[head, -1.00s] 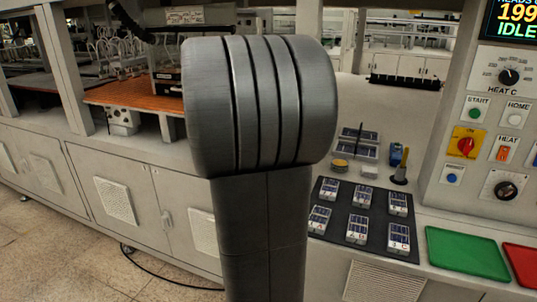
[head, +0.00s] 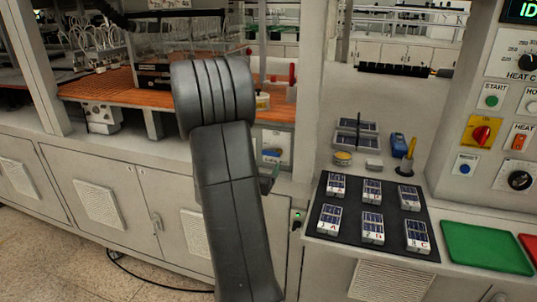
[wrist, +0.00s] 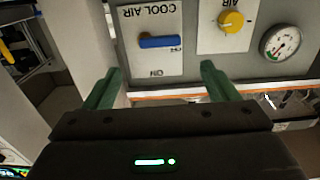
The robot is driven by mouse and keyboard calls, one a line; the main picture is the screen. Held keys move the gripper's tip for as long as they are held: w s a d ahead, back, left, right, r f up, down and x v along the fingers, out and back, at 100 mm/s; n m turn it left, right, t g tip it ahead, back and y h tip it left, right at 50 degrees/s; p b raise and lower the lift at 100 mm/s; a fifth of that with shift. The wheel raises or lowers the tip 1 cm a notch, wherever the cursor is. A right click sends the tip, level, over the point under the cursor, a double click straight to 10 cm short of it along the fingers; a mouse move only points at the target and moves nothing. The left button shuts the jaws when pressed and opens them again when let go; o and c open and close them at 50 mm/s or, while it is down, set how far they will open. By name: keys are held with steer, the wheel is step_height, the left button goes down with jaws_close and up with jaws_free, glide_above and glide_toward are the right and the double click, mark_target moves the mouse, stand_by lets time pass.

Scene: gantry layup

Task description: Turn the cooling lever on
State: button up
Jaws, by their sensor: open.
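The cooling lever (wrist: 160,41) is a blue handle on a white plate (wrist: 133,62) marked COOL AIR, which appears upside down in the wrist view. The handle lies sideways across the plate; small position labels beside it are hard to read. In the head view the blue lever (head: 272,153) is on a panel under the orange deck, just right of my arm. My gripper (wrist: 161,67) has two green fingers spread apart with nothing between them. It faces the panel, with the lever beyond the gap and apparently untouched. One finger shows in the head view, partly hidden by my arm.
A yellow AIR knob (wrist: 232,22) and a round gauge (wrist: 281,42) sit beside the lever plate. A pale post (wrist: 85,45) stands left of it in the wrist view. A dark mat (head: 344,218) with several small packs lies right of my arm.

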mark_target(270, 153)
steer(key=p+x, duration=0.1)
steer(key=x, duration=0.7)
steer(key=shift+c, duration=0.2)
steer(key=c, duration=1)
